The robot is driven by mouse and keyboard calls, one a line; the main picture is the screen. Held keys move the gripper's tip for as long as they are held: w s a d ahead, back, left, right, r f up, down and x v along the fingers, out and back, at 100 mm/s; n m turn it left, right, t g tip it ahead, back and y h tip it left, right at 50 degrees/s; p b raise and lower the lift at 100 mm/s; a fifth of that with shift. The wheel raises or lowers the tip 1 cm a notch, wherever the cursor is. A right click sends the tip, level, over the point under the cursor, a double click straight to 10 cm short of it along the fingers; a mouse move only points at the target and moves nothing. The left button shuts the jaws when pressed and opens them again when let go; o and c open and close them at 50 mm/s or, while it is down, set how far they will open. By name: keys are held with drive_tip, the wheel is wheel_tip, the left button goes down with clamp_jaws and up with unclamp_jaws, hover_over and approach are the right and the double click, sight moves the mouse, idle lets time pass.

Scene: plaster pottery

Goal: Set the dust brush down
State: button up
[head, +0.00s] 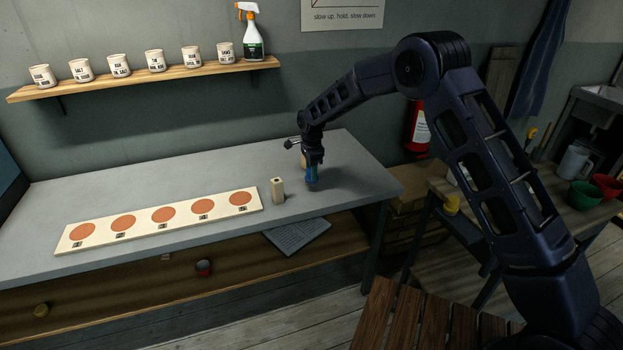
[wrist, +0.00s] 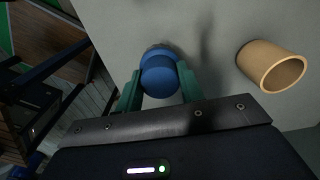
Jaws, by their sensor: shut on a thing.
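The dust brush (head: 311,182) shows as a small blue shape at the lower end of my arm, over the right part of the grey bench (head: 352,177). In the wrist view its rounded blue handle (wrist: 160,76) sits between the two green fingers of my gripper (wrist: 157,88), which is shut on it. A paler part at the far end of the brush is mostly hidden behind the handle. The brush looks upright, at or just above the bench top; I cannot tell whether it touches.
A tan hollow cup (wrist: 272,66) stands close to my gripper. A board with several orange discs (head: 163,216) lies farther left. The bench's right edge is near; bare top lies between.

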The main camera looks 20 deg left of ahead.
drive_tip(key=shift+f, duration=1.7)
drive_tip(key=shift+f, duration=0.1)
drive_tip(key=o, duration=1)
wheel_tip(320, 180, up, 12)
drive_tip(key=shift+r, duration=0.1)
